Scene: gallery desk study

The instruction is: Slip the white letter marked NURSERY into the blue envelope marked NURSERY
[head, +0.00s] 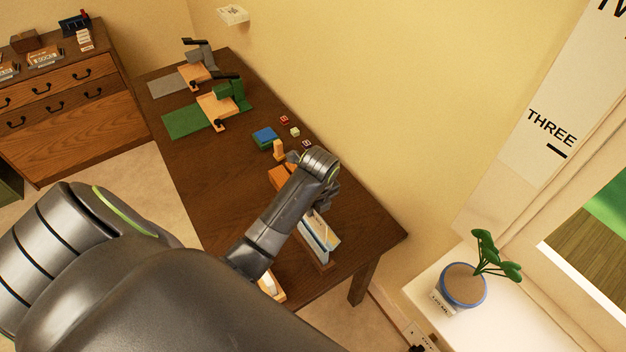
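A wooden stand (325,265) near the right end of the dark desk holds upright white and blue paper pieces (315,236). Which is the letter and which the envelope cannot be told, and no NURSERY marking is readable. My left gripper (322,205) is just above and behind these papers, its fingers mostly hidden by its own wrist. I cannot tell whether it is open or holds anything. Another pale piece in a wooden holder (270,285) shows partly at the desk's front edge, behind my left arm. My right gripper is not in view.
The dark desk (190,160) carries a green mat (188,121), a grey mat (168,84), wooden stands with clamps, a blue-and-green block stack (265,136) and small cubes. An orange object (280,177) lies beside my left forearm. A potted plant (463,285) stands at right.

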